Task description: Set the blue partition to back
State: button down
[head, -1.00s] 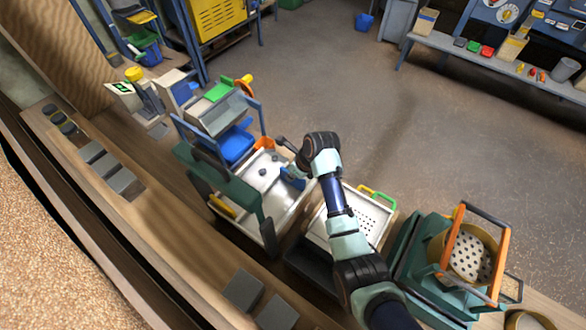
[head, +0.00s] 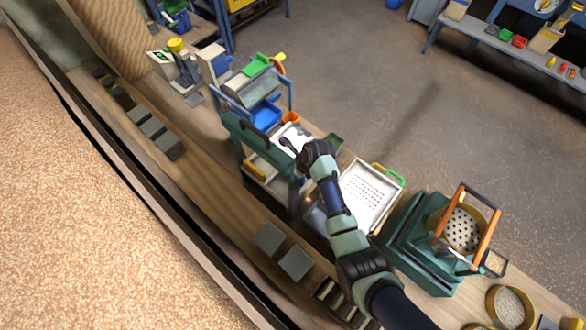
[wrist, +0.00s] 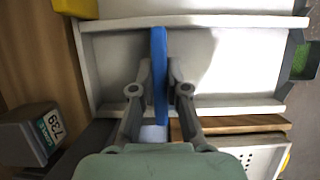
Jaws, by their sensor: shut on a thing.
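The blue partition (wrist: 159,42) is a thin upright plate standing across the white tray (wrist: 230,25) in the wrist view. Its far end is close to the tray's far rim. My gripper (wrist: 159,75) is shut on the partition, with one finger on each side of its near part. In the head view my gripper (head: 294,150) is over the white tray (head: 292,132) of the green-framed machine. The partition is hidden there by my arm and the machine frame.
A perforated white tray (head: 368,195) with a green handle stands right of my arm. The green machine frame (head: 262,150) rises close on the left. A grey block labelled 739 (wrist: 30,135) sits at lower left in the wrist view. A yellow part (wrist: 76,8) is at the tray's far left corner.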

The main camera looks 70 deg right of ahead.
jog(key=c, duration=1.2)
grip_release()
jog(key=shift+o, duration=0.2)
jog(key=v, duration=1.2)
jog(key=shift+c, duration=0.2)
